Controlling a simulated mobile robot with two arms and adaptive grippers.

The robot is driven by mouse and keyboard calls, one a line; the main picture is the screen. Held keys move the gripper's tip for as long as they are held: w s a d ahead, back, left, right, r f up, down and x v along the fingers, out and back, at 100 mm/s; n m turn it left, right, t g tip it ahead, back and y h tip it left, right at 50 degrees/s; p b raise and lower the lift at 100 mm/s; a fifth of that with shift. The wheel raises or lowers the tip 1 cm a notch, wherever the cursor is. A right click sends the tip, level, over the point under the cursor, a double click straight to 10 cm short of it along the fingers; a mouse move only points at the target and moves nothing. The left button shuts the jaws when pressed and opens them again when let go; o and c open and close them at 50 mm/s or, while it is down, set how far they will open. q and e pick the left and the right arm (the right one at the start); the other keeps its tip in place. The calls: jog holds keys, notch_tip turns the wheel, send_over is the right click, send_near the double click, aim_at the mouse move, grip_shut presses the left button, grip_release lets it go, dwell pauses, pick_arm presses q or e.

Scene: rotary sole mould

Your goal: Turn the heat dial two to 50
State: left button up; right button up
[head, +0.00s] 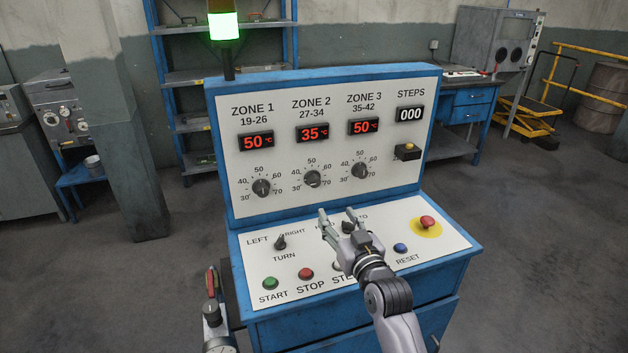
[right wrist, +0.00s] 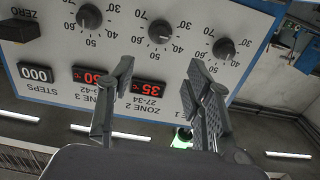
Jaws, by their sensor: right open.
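The zone 2 heat dial (head: 313,179) is a dark round knob in the middle of the upright white panel. The red zone 2 display (head: 312,133) above it reads 35 °C. My right gripper (head: 337,214) is open and empty, in front of and below this dial, apart from it. In the right wrist view, upside down, the zone 2 dial (right wrist: 159,32) lies beyond the gap between the open fingers (right wrist: 160,72). The zone 2 display (right wrist: 149,87) shows between them. The dial's exact pointer angle is too small to read. My left gripper is out of view.
The zone 1 dial (head: 261,188) and zone 3 dial (head: 360,171) flank it; displays there read 50.

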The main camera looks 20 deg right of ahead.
send_near(316, 183)
jog(key=w+p, duration=0.1)
jog(key=w, duration=0.7)
jog(key=shift+a+p, duration=0.1)
jog(key=shift+p, duration=0.3)
jog(key=shift+w, duration=0.6)
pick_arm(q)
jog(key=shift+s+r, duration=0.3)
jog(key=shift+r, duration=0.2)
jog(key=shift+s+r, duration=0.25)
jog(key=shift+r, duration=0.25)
pick_arm(e)
jog(key=shift+w, duration=0.15)
grip_shut()
